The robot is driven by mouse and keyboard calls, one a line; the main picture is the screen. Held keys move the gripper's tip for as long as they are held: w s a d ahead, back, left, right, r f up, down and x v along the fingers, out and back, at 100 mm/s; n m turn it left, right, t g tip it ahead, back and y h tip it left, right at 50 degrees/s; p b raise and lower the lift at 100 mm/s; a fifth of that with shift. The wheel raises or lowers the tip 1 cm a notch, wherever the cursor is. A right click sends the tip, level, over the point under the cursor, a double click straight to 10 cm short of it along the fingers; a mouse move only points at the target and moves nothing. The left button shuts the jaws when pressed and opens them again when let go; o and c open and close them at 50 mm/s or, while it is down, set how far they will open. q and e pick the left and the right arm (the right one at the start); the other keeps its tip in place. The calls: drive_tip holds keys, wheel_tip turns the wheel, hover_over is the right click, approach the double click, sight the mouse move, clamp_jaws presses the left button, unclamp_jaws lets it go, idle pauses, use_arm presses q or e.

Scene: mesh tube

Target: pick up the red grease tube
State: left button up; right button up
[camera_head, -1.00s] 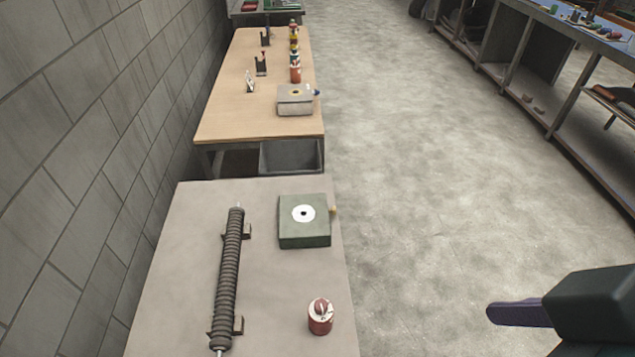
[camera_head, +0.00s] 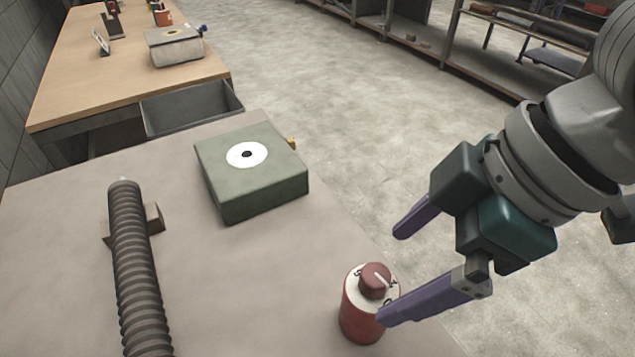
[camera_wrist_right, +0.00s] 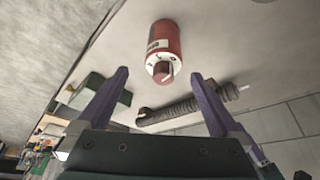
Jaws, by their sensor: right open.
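The red grease tube (camera_head: 357,314) is a short red cylinder with a white top ring and a dark red cap. It stands upright near the right edge of the grey table (camera_head: 260,290). My right gripper (camera_head: 390,276) is open, with two purple fingers. In the head view, the nearer finger's tip overlaps the tube's right side; I cannot tell whether it touches. In the right wrist view, the tube (camera_wrist_right: 165,40) lies ahead of the gap between the open fingertips (camera_wrist_right: 159,75), with nothing held. My left gripper is not in view.
A green box (camera_head: 250,180) with a white disc sits behind the tube. A dark ribbed rod (camera_head: 137,270) lies on the left. A wooden table (camera_head: 90,75) with a grey box (camera_head: 175,50) stands beyond. Floor is open to the right.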

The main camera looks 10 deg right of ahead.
sight(385, 280)
drive_tip(key=x, duration=0.4)
drive_tip(key=shift+f+b, duration=0.3)
drive_tip(key=shift+b, duration=0.05)
drive_tip(key=x, duration=0.3)
drive_tip(key=b+x, duration=0.1)
drive_tip(key=x, duration=0.1)
drive_tip(key=shift+s+a+f, duration=0.2)
drive_tip(key=shift+s, duration=0.05)
drive_tip(key=shift+r, duration=0.1)
clamp_jaws()
